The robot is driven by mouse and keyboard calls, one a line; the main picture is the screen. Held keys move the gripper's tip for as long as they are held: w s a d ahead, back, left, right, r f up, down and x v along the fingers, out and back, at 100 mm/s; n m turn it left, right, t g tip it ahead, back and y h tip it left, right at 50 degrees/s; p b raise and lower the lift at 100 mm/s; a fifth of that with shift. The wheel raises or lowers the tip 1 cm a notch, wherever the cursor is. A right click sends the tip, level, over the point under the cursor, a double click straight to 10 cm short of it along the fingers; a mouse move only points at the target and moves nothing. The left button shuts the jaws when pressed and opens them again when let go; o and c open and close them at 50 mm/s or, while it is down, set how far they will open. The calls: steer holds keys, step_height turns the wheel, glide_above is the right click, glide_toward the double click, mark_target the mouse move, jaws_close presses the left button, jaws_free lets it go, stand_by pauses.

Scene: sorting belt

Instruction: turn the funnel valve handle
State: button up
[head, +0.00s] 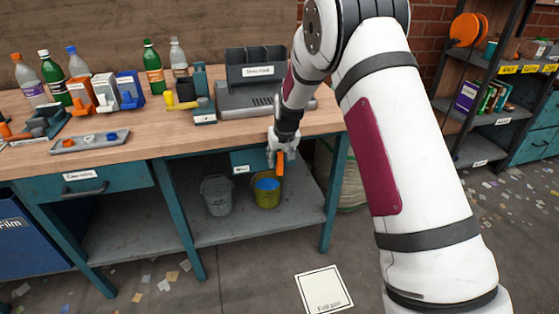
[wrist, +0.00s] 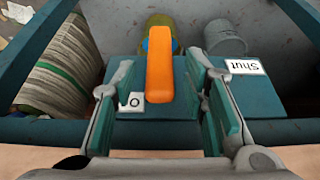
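The orange valve handle (wrist: 158,78) shows as an upright bar in the wrist view, in front of a teal panel (wrist: 262,100) under the bench edge. A "Shut" label (wrist: 242,66) is to its right; a partly hidden label starting with "O" (wrist: 131,101) is to its left. In the head view the handle (head: 280,164) hangs below my gripper (head: 285,146). In the wrist view my gripper (wrist: 163,100) is open, its fingers on either side of the handle with gaps showing. The funnel itself is not clearly seen.
A yellow bucket (head: 265,198) with blue contents and a grey bucket (head: 217,195) stand on the bench's lower shelf. The bench top (head: 150,135) carries bottles, small devices and a grey machine (head: 255,98). A striped round container (wrist: 60,62) stands beside the bench.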

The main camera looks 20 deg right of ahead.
steer(key=shift+w+f, duration=0.15)
steer(key=shift+f, duration=0.3)
jaws_close()
steer(key=shift+a, duration=0.1)
steer(key=a+f+n+t+h+b, duration=0.2)
steer(key=a+f+n+h+b, duration=0.2)
steer(key=h+b, duration=0.6)
steer(key=shift+a+f+h, duration=0.85)
steer(key=shift+f+h, duration=0.2)
steer(key=shift+h, duration=2.15)
steer(key=shift+n+b, duration=0.3)
